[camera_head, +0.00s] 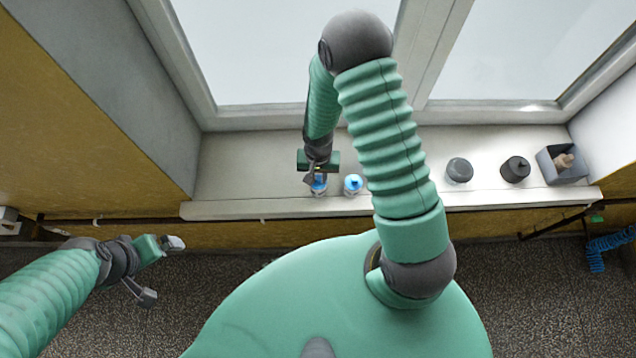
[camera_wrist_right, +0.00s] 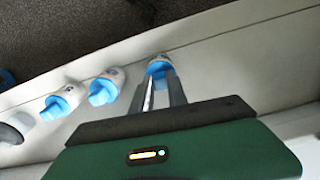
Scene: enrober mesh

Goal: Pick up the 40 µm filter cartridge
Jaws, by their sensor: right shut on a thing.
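Several white filter cartridges with blue caps stand on the windowsill. My right gripper (camera_head: 314,180) is shut on one cartridge (camera_head: 320,189), at the left end of the row in the head view. In the right wrist view the fingers (camera_wrist_right: 160,84) close on this cartridge's blue cap (camera_wrist_right: 159,67). A second cartridge (camera_head: 353,186) stands just to its right, and shows in the wrist view (camera_wrist_right: 104,87). A third (camera_wrist_right: 62,102) shows only in the wrist view. Their labels are too small to read. My left gripper (camera_head: 160,270) is open and empty, away from the sill.
The pale windowsill (camera_head: 240,165) runs below the window. A grey-lidded jar (camera_head: 459,170), a black jar (camera_head: 515,169) and a grey box (camera_head: 551,168) with a tan item stand at its right. The sill's left end is clear. A blue coiled hose (camera_head: 597,255) hangs far right.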

